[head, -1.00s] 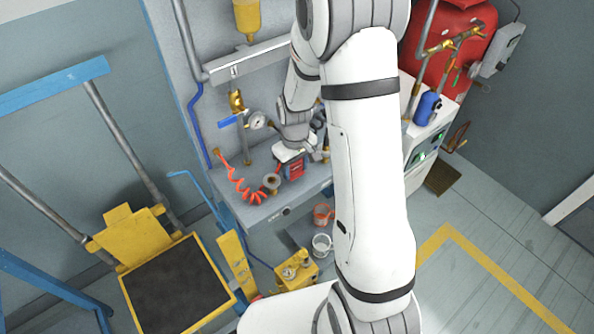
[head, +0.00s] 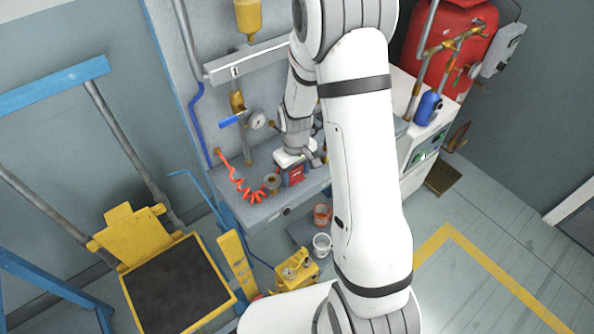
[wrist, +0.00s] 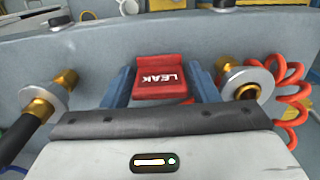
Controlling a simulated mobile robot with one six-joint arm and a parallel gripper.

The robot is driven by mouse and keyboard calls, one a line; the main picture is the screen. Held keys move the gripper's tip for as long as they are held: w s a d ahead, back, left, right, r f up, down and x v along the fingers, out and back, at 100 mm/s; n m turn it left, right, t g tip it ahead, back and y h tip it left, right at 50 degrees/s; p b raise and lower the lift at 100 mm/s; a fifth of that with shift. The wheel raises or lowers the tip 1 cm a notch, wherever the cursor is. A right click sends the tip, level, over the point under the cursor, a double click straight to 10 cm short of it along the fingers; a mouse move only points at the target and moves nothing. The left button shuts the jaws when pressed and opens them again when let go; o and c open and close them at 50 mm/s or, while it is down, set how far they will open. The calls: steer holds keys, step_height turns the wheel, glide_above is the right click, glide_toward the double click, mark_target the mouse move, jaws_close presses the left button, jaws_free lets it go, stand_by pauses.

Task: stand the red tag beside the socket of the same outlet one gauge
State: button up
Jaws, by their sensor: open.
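The red tag (wrist: 161,77), lettered LEAK, stands between the two blue fingers of my gripper (wrist: 161,88) in the wrist view. The jaws are open around it; whether a finger touches it I cannot tell. In the head view the tag (head: 295,176) shows below my gripper (head: 294,168) at the bench's front part. A brass socket with a pale collar (wrist: 245,84) is to the right of the tag. Another brass socket (wrist: 42,102), with a black hose, is to its left. The gauge (head: 258,120) is on the bench's back, left of my wrist.
A coiled red hose (head: 246,190) lies left of my gripper, and also behind the right socket in the wrist view (wrist: 292,95). A blue-handled valve (head: 231,120) is beside the gauge. Red (head: 322,214) and white (head: 321,244) cups stand below the bench.

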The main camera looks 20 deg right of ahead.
step_height(320, 180, up, 12)
steer(key=shift+f, duration=0.2)
steer(key=s+r+m+t, duration=0.1)
steer(key=s+r+m, duration=0.1)
steer(key=s+r, duration=0.4)
steer(key=s+r+m+t, duration=0.1)
steer(key=s+r, duration=0.5)
steer(key=s, duration=0.7)
steer(key=shift+d+r+m+t, duration=0.25)
steer(key=shift+r+m+t, duration=0.15)
steer(key=shift+m, duration=0.4)
stand_by(0.5)
